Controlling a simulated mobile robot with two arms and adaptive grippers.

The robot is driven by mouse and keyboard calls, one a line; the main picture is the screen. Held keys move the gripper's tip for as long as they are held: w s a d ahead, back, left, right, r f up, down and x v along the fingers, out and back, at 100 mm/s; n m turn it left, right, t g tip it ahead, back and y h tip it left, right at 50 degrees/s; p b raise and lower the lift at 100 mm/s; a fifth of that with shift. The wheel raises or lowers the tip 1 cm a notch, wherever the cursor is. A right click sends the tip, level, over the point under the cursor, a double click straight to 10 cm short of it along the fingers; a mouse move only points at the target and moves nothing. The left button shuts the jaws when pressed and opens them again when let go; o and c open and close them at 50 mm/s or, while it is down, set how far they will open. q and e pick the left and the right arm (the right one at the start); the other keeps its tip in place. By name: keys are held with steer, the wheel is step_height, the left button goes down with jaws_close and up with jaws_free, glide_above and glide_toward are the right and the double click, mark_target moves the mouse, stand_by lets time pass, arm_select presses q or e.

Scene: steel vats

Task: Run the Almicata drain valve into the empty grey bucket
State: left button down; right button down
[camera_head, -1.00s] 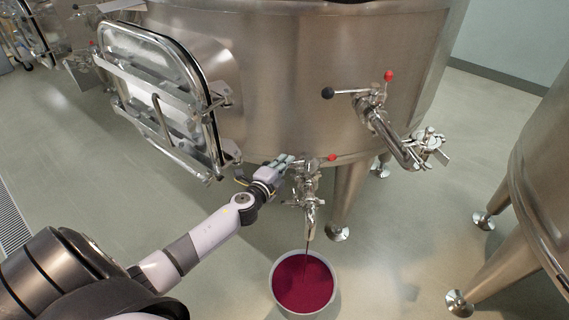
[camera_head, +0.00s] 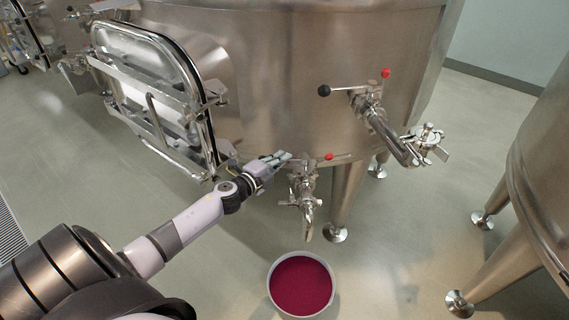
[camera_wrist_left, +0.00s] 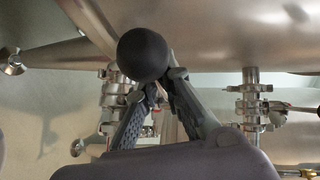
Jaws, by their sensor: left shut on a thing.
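The drain valve (camera_head: 305,178) is a steel fitting low on the big vat, its spout (camera_head: 308,218) pointing down above the bucket. A red knob (camera_head: 329,157) is at the right of its handle. My left gripper (camera_head: 281,158) is shut at the handle's left side. In the left wrist view, a black ball knob (camera_wrist_left: 143,55) sits at its fingers (camera_wrist_left: 157,92), which hide part of the handle. The grey bucket (camera_head: 269,290) stands on the floor below the spout and holds dark red liquid (camera_head: 300,285). No stream shows from the spout. My right gripper is not in view.
An upper valve with a black knob (camera_head: 324,90) and a bent pipe (camera_head: 390,138) juts out at right. A vat leg (camera_head: 346,195) stands right of the drain valve. Another vat (camera_head: 540,180) is at far right.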

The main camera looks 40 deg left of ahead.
arm_select(q)
steer(key=c, duration=1.7)
jaws_free()
